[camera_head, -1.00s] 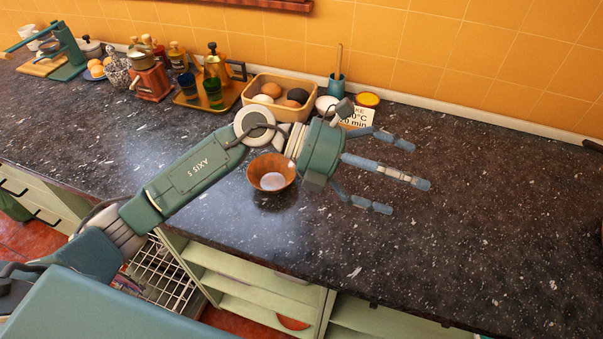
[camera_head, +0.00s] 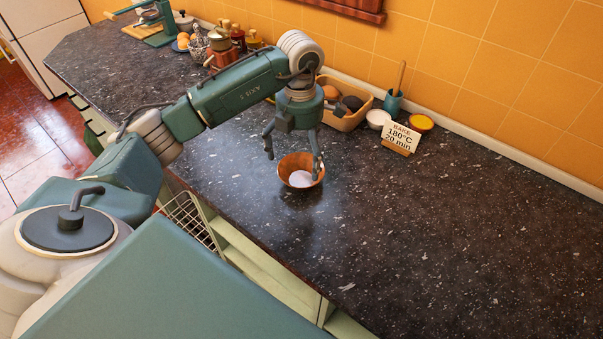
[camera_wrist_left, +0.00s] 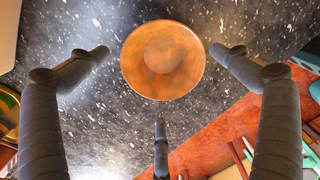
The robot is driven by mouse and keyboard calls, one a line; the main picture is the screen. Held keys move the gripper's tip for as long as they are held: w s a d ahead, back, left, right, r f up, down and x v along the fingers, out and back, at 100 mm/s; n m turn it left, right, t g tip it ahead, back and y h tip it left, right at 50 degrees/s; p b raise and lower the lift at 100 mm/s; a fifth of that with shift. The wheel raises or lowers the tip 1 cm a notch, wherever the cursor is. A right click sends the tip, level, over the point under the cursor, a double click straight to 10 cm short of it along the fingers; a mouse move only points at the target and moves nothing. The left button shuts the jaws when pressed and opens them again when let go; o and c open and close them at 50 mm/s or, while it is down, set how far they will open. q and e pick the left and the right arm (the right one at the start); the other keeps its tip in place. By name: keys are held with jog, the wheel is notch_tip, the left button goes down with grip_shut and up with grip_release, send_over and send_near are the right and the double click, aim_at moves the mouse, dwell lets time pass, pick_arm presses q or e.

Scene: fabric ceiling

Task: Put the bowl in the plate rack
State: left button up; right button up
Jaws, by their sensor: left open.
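The brown wooden bowl (camera_head: 290,163) stands upright on the dark speckled counter, near its front edge. It also shows in the left wrist view (camera_wrist_left: 162,60), at the top centre. My left gripper (camera_head: 293,168) points down over the bowl, open. In the left wrist view its fingertips (camera_wrist_left: 160,75) are spread on the left, right and near sides of the bowl, with counter visible between. A wire rack (camera_head: 188,218), which looks like the plate rack, is below the counter's front edge, partly hidden by my arm and body. My right gripper is not in view.
Behind my left gripper stand a tan tray (camera_head: 345,120) of round items, a teal pot (camera_head: 392,103) and a baking sign (camera_head: 401,138). More kitchenware lines the back left. The counter (camera_head: 450,220) to the right is clear. Open pale green shelves (camera_head: 262,262) are below.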

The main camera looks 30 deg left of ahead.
aim_at(301, 180)
pick_arm(q)
jog(key=shift+d+f, duration=0.1)
jog(key=shift+f, duration=0.15)
jog(key=f+p, duration=0.1)
jog(key=f, duration=0.1)
jog(key=f+p, duration=0.1)
jog(key=f, duration=0.1)
jog(key=shift+s+d+f+p, duration=0.1)
jog(key=shift+s+f+p, duration=0.1)
jog(key=shift+p, duration=0.2)
jog(key=shift+w+f, duration=0.1)
jog(key=shift+f, duration=0.15)
jog(key=c, duration=1)
jog(key=shift+c, duration=0.8)
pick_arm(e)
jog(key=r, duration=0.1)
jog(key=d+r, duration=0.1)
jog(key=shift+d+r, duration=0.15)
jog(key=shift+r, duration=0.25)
